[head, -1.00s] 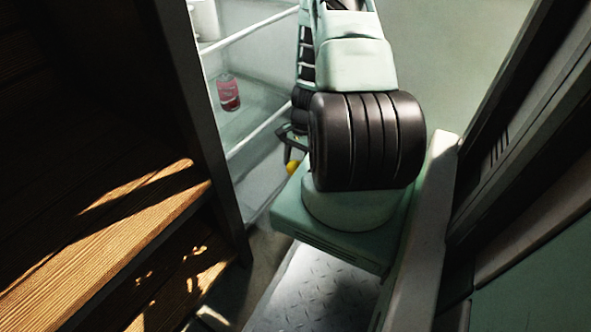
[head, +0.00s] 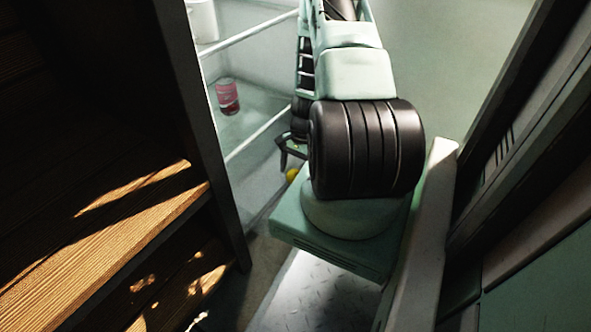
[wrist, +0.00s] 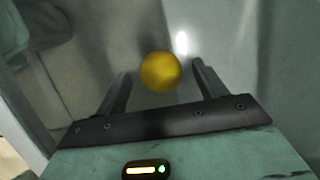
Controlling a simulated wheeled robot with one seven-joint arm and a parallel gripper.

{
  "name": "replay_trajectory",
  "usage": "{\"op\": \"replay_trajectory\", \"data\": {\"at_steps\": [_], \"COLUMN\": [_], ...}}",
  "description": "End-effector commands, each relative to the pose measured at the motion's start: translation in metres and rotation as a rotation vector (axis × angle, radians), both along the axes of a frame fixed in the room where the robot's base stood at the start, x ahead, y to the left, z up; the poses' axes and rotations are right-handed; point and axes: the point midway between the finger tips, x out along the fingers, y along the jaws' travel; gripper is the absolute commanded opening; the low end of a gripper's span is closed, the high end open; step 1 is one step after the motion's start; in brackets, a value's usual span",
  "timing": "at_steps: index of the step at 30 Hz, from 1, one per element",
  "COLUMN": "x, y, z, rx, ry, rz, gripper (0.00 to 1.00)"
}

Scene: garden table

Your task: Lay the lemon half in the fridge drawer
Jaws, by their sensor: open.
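The lemon half (wrist: 160,72) is a round yellow shape in the wrist view, seen in line with the gap between my fingertips. In the head view the lemon half (head: 292,174) shows as a small yellow spot just below my gripper, partly hidden by my arm. My gripper (wrist: 161,69) is open, with a finger on each side of the lemon half and no clear contact. In the head view my gripper (head: 285,156) is low inside the open fridge (head: 255,165). The drawer cannot be clearly made out; the surface under the lemon half is pale grey and blurred.
A pinkish-red can or jar (head: 228,97) stands on a glass fridge shelf, with a white container (head: 202,20) above it. White shelf edges (head: 258,135) run close to my gripper. A dark-framed wooden shelf unit (head: 110,240) stands at left.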

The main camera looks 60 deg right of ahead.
Motion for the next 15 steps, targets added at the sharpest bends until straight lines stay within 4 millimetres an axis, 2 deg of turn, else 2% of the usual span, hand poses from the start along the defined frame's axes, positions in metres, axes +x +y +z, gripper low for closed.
{"op": "replay_trajectory", "data": {"at_steps": [12,15], "x": [-0.001,-0.002], "y": [-0.017,-0.020], "z": [0.059,0.068], "rx": [-0.003,-0.001], "ry": [0.000,0.001], "rz": [0.000,0.000], "gripper": [0.71,0.71]}}
